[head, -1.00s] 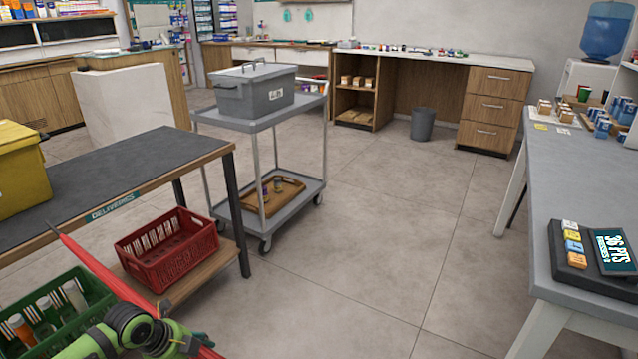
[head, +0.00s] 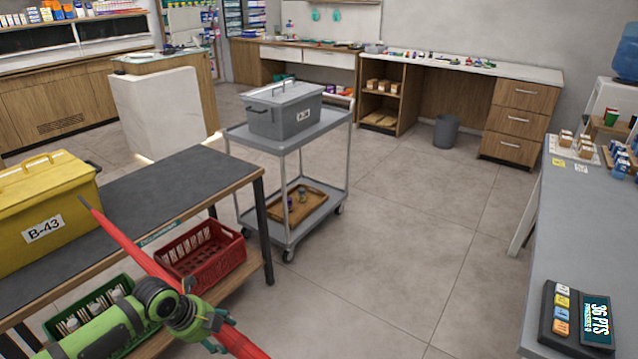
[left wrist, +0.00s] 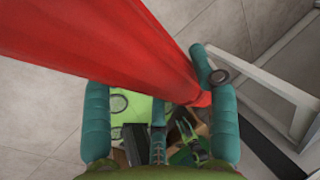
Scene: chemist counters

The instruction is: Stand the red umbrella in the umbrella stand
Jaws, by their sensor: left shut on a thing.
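The red umbrella (head: 135,248) is folded and slants across the lower left of the head view, its dark tip up and to the left. My left gripper (head: 212,322), on a green arm, is shut on it. I cannot pick out an umbrella stand in these views. My right gripper is not in view.
A dark-topped table (head: 165,185) with a yellow box (head: 45,210) is at left, a red crate (head: 205,258) and green crate (head: 60,325) below. A grey trolley (head: 290,137) stands beyond. A grey bin (head: 446,132) is at the back, a counter (head: 590,230) at right. The middle floor is clear.

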